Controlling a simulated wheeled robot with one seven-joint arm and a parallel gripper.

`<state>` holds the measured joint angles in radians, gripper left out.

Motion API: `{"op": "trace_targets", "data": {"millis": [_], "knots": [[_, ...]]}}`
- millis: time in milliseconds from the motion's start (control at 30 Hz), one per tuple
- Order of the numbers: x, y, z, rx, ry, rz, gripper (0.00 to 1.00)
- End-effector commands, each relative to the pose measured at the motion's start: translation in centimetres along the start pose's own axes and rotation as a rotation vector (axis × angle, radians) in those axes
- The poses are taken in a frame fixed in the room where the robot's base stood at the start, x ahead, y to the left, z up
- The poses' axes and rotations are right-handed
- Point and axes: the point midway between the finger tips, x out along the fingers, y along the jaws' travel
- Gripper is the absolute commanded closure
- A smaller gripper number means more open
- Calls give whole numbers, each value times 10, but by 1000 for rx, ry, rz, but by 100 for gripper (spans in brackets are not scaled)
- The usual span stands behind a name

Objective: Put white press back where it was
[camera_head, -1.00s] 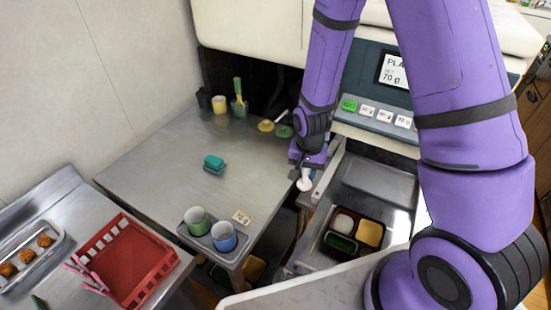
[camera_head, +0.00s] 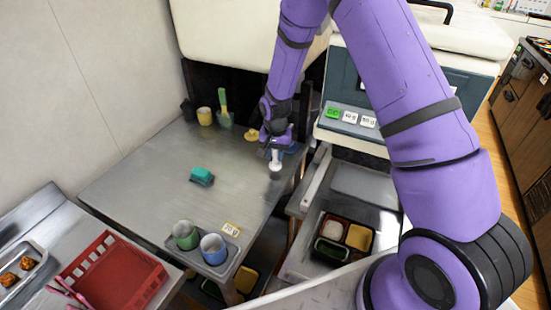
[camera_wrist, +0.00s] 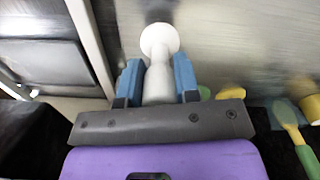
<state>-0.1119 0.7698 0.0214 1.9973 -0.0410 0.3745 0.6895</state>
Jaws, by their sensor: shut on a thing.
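The white press (camera_head: 275,164) hangs below my gripper (camera_head: 274,148), over the right part of the steel table (camera_head: 150,165). In the wrist view, the white press (camera_wrist: 158,85) sits between the two blue fingers of my gripper (camera_wrist: 157,66), which are shut on its narrow body. Its wide round end points away from the wrist. I cannot tell whether that end touches the table top.
A green cup with a utensil (camera_head: 224,118) and a yellow cup (camera_head: 205,116) stand at the back. A bento tray (camera_head: 318,249) sits right, below the table.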

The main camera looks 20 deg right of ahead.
Motion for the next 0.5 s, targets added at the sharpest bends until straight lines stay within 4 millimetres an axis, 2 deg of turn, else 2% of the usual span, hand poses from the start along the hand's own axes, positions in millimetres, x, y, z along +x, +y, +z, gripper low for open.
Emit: {"op": "trace_targets", "data": {"millis": [100, 167, 500], "knots": [[17, 0, 0, 0, -2, 1, 98], [22, 0, 0, 0, -1, 0, 98], [24, 0, 0, 0, 0, 0, 98]]}}
